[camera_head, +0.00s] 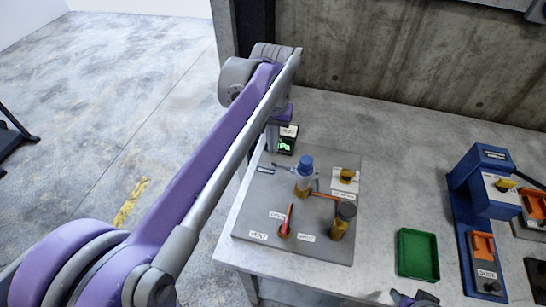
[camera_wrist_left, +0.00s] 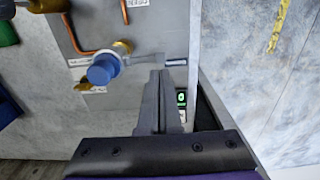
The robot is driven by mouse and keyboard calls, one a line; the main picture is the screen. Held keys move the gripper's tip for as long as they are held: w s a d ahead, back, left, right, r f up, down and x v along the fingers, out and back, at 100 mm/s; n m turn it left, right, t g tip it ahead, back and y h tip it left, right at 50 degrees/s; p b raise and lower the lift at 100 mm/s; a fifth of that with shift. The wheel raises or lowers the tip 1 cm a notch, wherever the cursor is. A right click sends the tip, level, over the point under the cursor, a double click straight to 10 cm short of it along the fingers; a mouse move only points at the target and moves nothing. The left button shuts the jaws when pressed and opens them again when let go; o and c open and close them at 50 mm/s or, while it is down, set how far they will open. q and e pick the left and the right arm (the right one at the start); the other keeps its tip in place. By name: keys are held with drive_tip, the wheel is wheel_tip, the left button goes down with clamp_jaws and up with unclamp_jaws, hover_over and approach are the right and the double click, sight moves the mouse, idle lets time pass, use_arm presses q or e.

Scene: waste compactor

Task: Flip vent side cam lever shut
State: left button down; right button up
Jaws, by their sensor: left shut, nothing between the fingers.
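A grey panel (camera_head: 265,215) on the table carries the fittings. A blue-capped fitting (camera_head: 305,170) stands near its back, with a thin grey lever (camera_head: 284,166) pointing left. In the left wrist view, the blue cap (camera_wrist_left: 103,70) and grey lever (camera_wrist_left: 145,60) are left of and ahead of my fingertips. A red lever (camera_head: 289,218) stands at the panel's front. My left gripper (camera_wrist_left: 158,75) is shut and empty, close to the grey lever's end; contact cannot be told. In the head view my arm partly hides it.
A small display (camera_head: 287,139) with green digits stands at the panel's back left. Copper pipe and a brass fitting (camera_head: 343,220) are on the panel's right. A green tray (camera_head: 418,254) and a blue device (camera_head: 480,190) stand farther right. A concrete wall bounds the back.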

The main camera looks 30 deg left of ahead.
sight(273, 164)
use_arm(q)
drive_tip(key=shift+f, duration=2.75)
use_arm(e)
drive_tip(key=shift+f, duration=0.1)
use_arm(q)
drive_tip(key=shift+a+f, duration=0.1)
use_arm(e)
drive_tip(key=shift+f, duration=0.1)
